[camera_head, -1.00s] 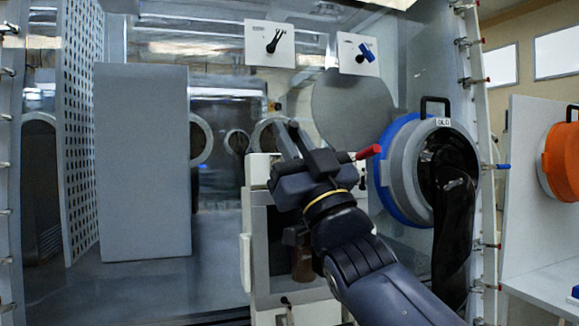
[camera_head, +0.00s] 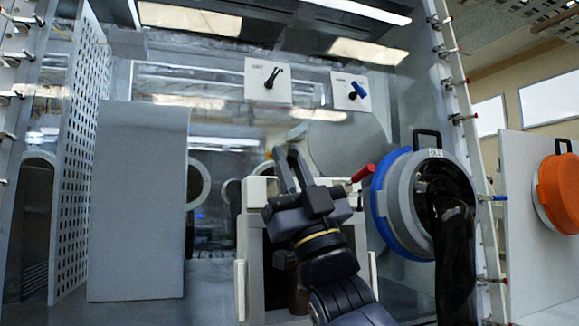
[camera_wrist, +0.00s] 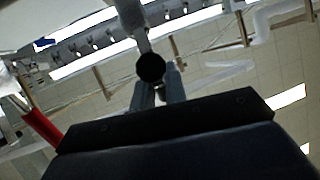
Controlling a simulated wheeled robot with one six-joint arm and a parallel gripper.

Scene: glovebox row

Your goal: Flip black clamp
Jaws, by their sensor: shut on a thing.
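My gripper (camera_head: 286,160) points up in the middle of the head view, in front of the glovebox. In the wrist view its two fingers (camera_wrist: 157,88) close around a black round-ended piece, which looks like the handle of the black clamp (camera_wrist: 150,68). A pale grey cylindrical part rises just beyond it. In the head view the held piece is too small and dark to make out between the fingertips. A red handle (camera_head: 362,173) sticks out just right of my gripper; a red handle also shows at left in the wrist view (camera_wrist: 40,130).
A blue-rimmed round port (camera_head: 397,205) with a black glove stands close on the right. A grey box panel (camera_head: 140,205) is at left. Two white plates with a black lever (camera_head: 271,78) and a blue lever (camera_head: 357,90) hang above. Several small clamps line the right frame edge.

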